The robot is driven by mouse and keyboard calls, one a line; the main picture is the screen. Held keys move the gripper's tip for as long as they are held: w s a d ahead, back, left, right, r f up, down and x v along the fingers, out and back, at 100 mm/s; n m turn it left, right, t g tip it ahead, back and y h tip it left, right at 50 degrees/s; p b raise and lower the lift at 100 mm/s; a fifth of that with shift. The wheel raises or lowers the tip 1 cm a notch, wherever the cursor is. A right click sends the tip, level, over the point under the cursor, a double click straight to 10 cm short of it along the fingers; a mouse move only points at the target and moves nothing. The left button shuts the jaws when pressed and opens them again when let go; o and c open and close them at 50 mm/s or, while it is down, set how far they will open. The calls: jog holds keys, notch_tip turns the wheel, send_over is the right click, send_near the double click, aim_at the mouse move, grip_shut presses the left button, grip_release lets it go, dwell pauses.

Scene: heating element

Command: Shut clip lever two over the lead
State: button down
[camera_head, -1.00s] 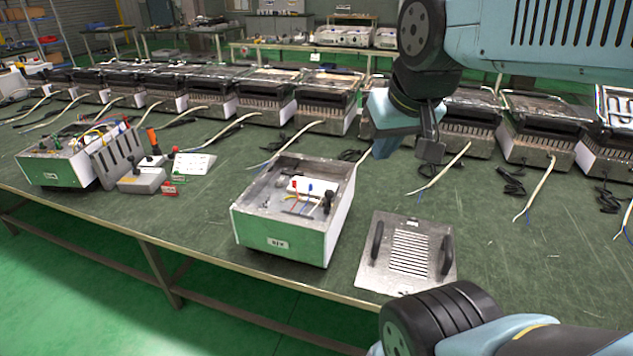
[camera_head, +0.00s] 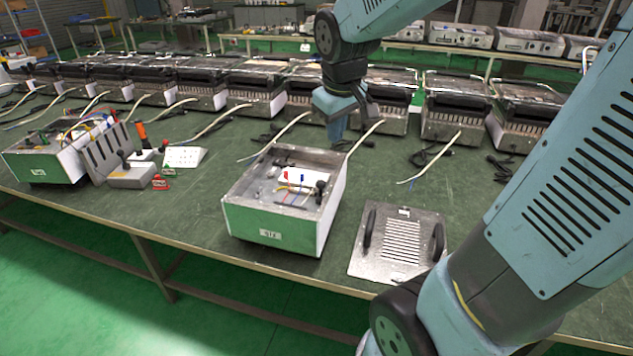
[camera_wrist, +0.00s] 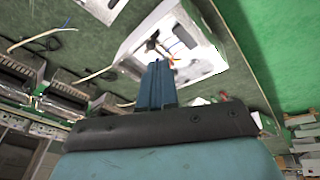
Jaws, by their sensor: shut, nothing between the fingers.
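The open metal box with a green front (camera_head: 268,234) stands near the table's front edge. Inside is a white clip block (camera_head: 306,174) with small upright red (camera_head: 286,175) and blue (camera_head: 302,178) parts, perhaps levers; I cannot tell which is lever two. Thin wires lie in front of the block, too small to tell which is the lead. My gripper (camera_head: 338,138) is shut and empty, pointing down above and behind the box's back right corner. In the wrist view, my gripper's fingers (camera_wrist: 158,66) are together and overlap the near edge of the box (camera_wrist: 207,62); its levers are not clear there.
A slotted metal cover with two black handles (camera_head: 403,243) lies right of the box. Another green-fronted box (camera_head: 48,167), a grey tool stand (camera_head: 130,175) and a white card (camera_head: 184,157) are to the left. A row of heaters with loose cables lines the back.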

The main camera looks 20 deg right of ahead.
jog(key=w+a+f+n+g, duration=0.1)
jog(key=w+a+f+n, duration=0.1)
jog(key=w+f, duration=0.4)
jog(key=w+a+f+n+h, duration=0.1)
jog(key=w+a+f+n, duration=0.1)
jog(key=w+f, duration=0.4)
notch_tip(320, 180, down, 2)
jog(key=shift+f+n+g+h, duration=0.1)
jog(key=shift+n+g+h, duration=0.25)
jog(key=shift+n, duration=0.35)
send_near(320, 189)
notch_tip(320, 189, down, 4)
jog(key=s+a, duration=0.2)
jog(key=a, duration=0.1)
jog(key=shift+w+d+f, duration=0.4)
jog(key=shift+w+d, duration=0.25)
jog(key=shift+d, duration=0.15)
jog(key=shift+w+d+f, duration=0.45)
jog(key=shift+w+d, duration=0.15)
jog(key=shift+d, duration=0.2)
jog(key=shift+w+g, duration=0.15)
jog(key=shift+g, duration=0.1)
